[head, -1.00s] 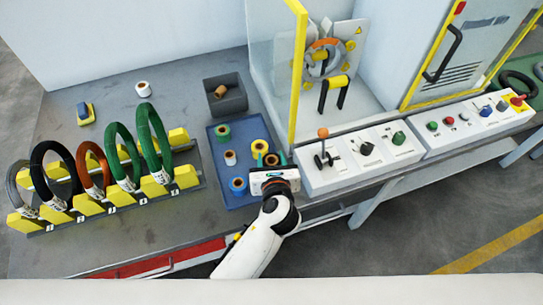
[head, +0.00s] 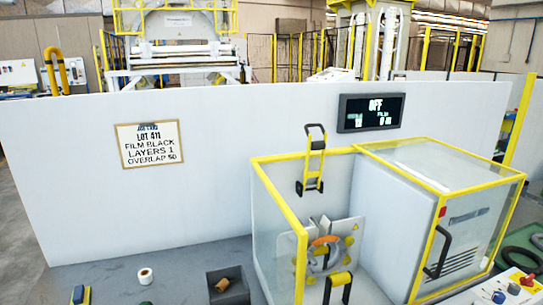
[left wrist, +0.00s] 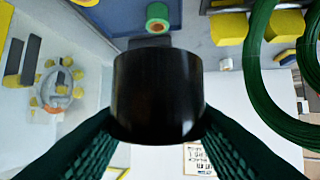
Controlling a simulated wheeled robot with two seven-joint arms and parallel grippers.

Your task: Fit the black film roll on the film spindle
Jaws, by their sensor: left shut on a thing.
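My left gripper (left wrist: 158,118) shows only in the left wrist view. Its two dark green ribbed fingers are shut on the black film roll (left wrist: 158,85), one on each side. The roll is a plain black cylinder that fills the middle of that view, held clear of the things behind it. The wrapping ring (head: 324,246), with an orange segment, stands inside the yellow-framed guard in the head view. It also shows at the left of the left wrist view (left wrist: 58,88), apart from the roll. I cannot make out the film spindle clearly. My right gripper is in neither view.
A sign (head: 151,144) reads "FILM BLACK, LAYERS 1, OVERLAP 50". Clear guard panels with yellow edges (head: 280,195) surround the ring. A grey bin (head: 228,290) and a white roll (head: 145,275) stand on the bench. Green coils (left wrist: 262,70) are close by at right.

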